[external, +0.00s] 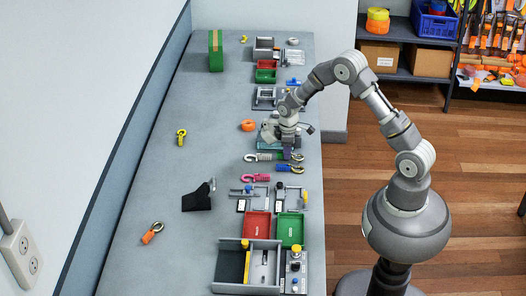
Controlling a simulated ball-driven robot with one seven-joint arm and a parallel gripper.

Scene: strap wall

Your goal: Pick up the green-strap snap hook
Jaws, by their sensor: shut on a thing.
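My gripper (287,156) points down over the right part of the bench, low among a group of snap hooks. It is shut on what looks like the green-strap snap hook (297,157), whose metal hook end shows just right of the fingers. Most of its strap is hidden behind the fingers, and I cannot tell whether it is clear of the bench.
A white-strap snap hook (260,157) lies just left of my gripper. A blue-strap one (290,169) and a pink-strap one (257,178) lie in front. An orange roll (248,126) is behind. Red (257,227) and green (290,230) trays stand nearer.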

